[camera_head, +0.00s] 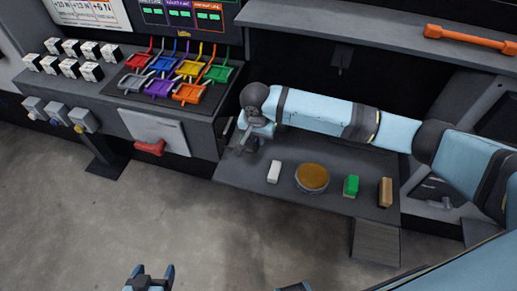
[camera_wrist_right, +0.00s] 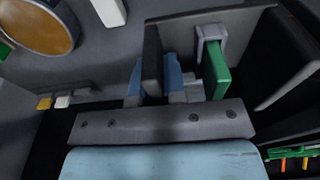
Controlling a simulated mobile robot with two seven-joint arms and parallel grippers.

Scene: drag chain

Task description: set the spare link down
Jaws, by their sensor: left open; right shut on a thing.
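My right gripper (camera_head: 243,144) hangs over the left end of the low grey shelf (camera_head: 235,172), left of the white block. My left gripper (camera_head: 150,272) is open and empty at the bottom of the head view, over the floor.
On the shelf stand a white block (camera_head: 273,172), a round orange-topped tin (camera_head: 312,178), a green block (camera_head: 351,186) and a tan block (camera_head: 385,192). Several coloured links (camera_head: 190,68) lie on the bench at left. An orange bar (camera_head: 470,39) lies on the upper shelf.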

